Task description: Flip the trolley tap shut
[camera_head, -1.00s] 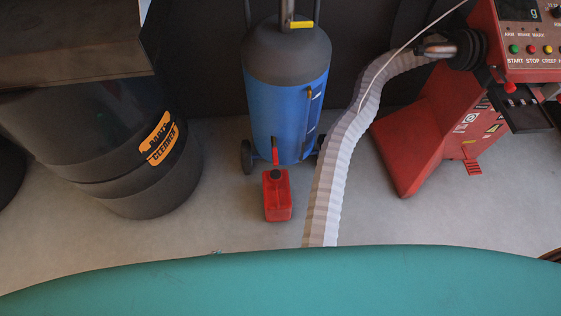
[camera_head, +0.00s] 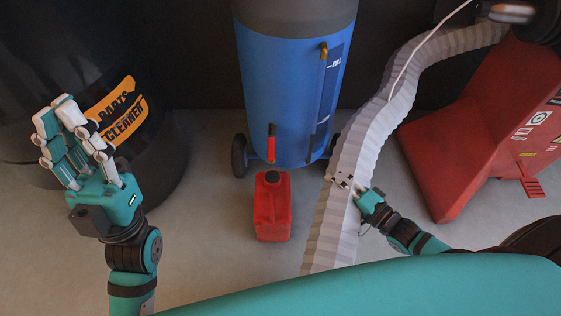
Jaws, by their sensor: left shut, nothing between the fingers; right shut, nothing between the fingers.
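The trolley tap (camera_head: 271,143) is a small red handle standing upright on the lower front of the blue tank trolley (camera_head: 275,85). A red jerrycan (camera_head: 272,205) stands on the floor directly below the tap. My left gripper (camera_head: 62,112) is shut and empty, raised well to the left of the tap, in front of the black drum. My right gripper (camera_head: 341,181) is shut and empty, to the right of the jerrycan and lower than the tap, in front of the pale hose. Neither gripper touches the tap.
A pale ribbed hose (camera_head: 385,110) runs down right of the trolley. A black parts cleaner drum (camera_head: 150,150) stands at left, a red machine (camera_head: 470,140) at right. Floor (camera_head: 205,215) between drum and jerrycan is clear.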

